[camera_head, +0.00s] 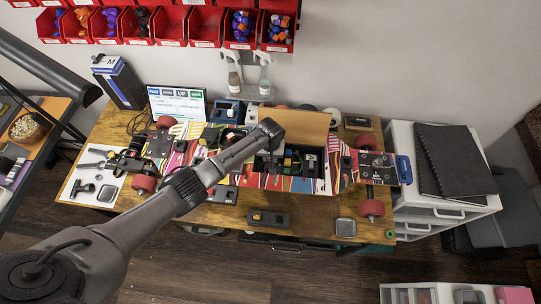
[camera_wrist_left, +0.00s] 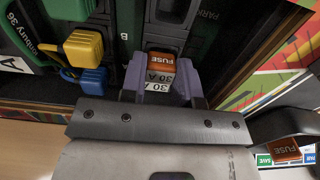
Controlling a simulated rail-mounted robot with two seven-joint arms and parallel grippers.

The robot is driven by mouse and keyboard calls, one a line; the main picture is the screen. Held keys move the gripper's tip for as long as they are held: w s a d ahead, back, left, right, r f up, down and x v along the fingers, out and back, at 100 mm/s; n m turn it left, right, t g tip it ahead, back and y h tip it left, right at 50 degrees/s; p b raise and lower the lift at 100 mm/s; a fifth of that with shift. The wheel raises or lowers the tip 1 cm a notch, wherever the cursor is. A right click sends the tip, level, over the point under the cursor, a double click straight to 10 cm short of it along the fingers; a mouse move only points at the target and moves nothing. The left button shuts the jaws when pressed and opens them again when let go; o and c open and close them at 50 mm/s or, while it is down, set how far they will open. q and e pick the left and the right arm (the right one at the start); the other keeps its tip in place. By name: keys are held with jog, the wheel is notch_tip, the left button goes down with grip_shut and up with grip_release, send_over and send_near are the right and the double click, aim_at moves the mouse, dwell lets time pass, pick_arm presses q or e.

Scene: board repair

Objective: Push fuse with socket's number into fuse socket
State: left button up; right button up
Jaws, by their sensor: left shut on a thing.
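My left gripper (camera_wrist_left: 162,82) has purple fingers and is shut on an orange fuse (camera_wrist_left: 162,61) marked "FUSE" and "30 A". A white "30 A" label (camera_wrist_left: 158,88) shows right below it. The fuse is at a dark socket (camera_wrist_left: 166,38) on the green board (camera_wrist_left: 125,50); I cannot tell how deep it sits. In the head view my left arm reaches over the open compartment (camera_head: 318,186) in the striped board, and the gripper is mostly hidden beneath the arm. A second orange fuse (camera_wrist_left: 286,150) shows at the lower right of the wrist view. My right gripper is not in view.
Yellow (camera_wrist_left: 84,47) and blue (camera_wrist_left: 94,80) connectors with wires sit left of the fuse. The raised tan lid (camera_head: 305,124) stands behind the compartment. A dark device (camera_head: 268,218) lies at the wooden table's (camera_head: 205,214) front. Red bins (camera_head: 205,30) hang above.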

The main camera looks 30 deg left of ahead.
pick_arm(q)
jog(key=o, duration=1.3)
jog(key=shift+r, duration=0.15)
jog(key=shift+r+p, duration=0.75)
jog(key=shift+p, duration=0.45)
jog(key=shift+r+p, duration=0.6)
jog(key=shift+p, duration=0.1)
jog(key=shift+r, duration=0.15)
jog(key=shift+r+p, duration=2.85)
jog(key=shift+p, duration=0.35)
